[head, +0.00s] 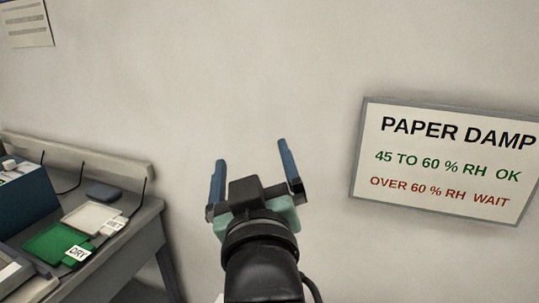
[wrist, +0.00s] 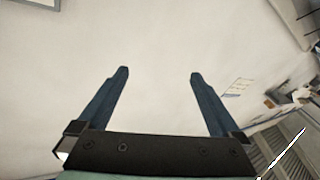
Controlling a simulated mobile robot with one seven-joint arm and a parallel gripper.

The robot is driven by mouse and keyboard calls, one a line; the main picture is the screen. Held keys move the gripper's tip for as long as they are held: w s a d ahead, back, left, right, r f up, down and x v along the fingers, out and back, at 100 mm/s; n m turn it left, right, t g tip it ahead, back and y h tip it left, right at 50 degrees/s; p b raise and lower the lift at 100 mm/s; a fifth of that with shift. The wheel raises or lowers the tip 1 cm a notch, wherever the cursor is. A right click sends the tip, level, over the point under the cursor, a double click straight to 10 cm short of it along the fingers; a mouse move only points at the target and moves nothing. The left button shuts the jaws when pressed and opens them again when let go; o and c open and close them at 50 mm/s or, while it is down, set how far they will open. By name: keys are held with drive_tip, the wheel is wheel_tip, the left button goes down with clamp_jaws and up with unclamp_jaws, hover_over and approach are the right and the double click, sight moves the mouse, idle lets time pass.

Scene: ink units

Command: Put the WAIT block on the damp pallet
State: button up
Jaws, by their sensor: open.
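My gripper (head: 251,153) is raised in front of the bare wall, open and empty, to the right of the bench. In the wrist view its two blue fingers (wrist: 159,73) stand wide apart with only wall between them. On the bench at left lie a green flat piece (head: 50,242) with a white tag reading DRY (head: 77,253), and a pale flat piece (head: 90,217) with a small white tag (head: 113,226) whose lettering is too small to read surely. I cannot make out a block marked WAIT or tell which piece is the damp pallet.
A wall sign (head: 445,160) headed PAPER DAMP gives 45 to 60 % RH OK, over 60 % RH WAIT. The grey bench (head: 125,247) has a raised back edge, a blue box (head: 22,200), a dark blue pad (head: 103,192) and thin cables. The air around my gripper is clear.

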drive_tip(key=s+d+r+m+t+h, duration=0.1)
drive_tip(key=s+r+m+t, duration=0.1)
drive_tip(key=s+r+t, duration=0.2)
drive_tip(key=s+d+r+m+t+h, duration=0.1)
drive_tip(key=s+r+m+t, duration=0.2)
drive_tip(key=s+r, duration=0.6)
wheel_tip(320, 180, up, 8)
drive_tip(key=shift+s+d+f+t, duration=0.15)
drive_tip(key=shift+s+t, duration=0.25)
drive_tip(key=shift+t, duration=0.4)
